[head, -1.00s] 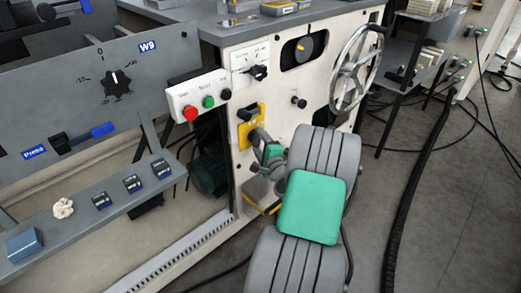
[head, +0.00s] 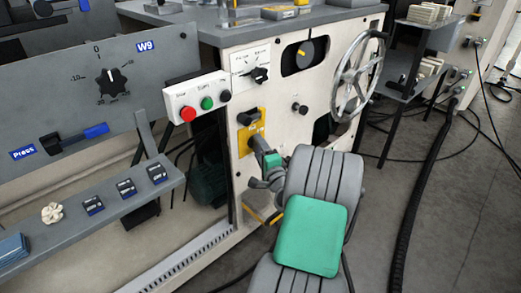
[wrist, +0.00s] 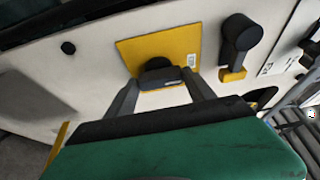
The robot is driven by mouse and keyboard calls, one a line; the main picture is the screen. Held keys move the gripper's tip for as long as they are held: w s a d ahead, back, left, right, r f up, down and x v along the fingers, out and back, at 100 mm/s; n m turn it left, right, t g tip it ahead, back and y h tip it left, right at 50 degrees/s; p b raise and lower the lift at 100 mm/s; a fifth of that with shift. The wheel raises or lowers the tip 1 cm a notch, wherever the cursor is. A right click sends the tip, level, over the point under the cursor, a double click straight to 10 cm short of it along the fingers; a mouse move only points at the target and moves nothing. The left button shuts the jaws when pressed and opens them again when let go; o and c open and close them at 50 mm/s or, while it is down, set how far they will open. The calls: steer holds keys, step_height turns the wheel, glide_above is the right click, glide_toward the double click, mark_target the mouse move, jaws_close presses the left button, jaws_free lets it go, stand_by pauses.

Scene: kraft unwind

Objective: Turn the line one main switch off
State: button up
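A yellow plate (head: 244,146) is on the cream machine front, with a black rotary switch on it. In the wrist view this switch (wrist: 160,66) sits in front of the yellow plate (wrist: 135,48), with a small label on its edge. My gripper (head: 259,146) is at the plate. In the wrist view my gripper's two fingers (wrist: 165,84) are apart, one on each side of the switch, with small gaps showing. I cannot tell whether the tips touch the plate. No switch lettering is readable.
A black handle (wrist: 238,38) with a yellow piece sits close beside the plate; it shows above it in the head view (head: 248,118). A button box (head: 197,97), a selector (head: 259,75) and a handwheel (head: 358,75) are nearby. Cables lie on the floor at right.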

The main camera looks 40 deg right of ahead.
steer(key=o, duration=0.4)
steer(key=shift+o, duration=0.2)
steer(key=p+v, duration=0.1)
steer(key=v, duration=0.6)
steer(key=shift+s+a, duration=0.15)
steer(key=shift+s, duration=0.25)
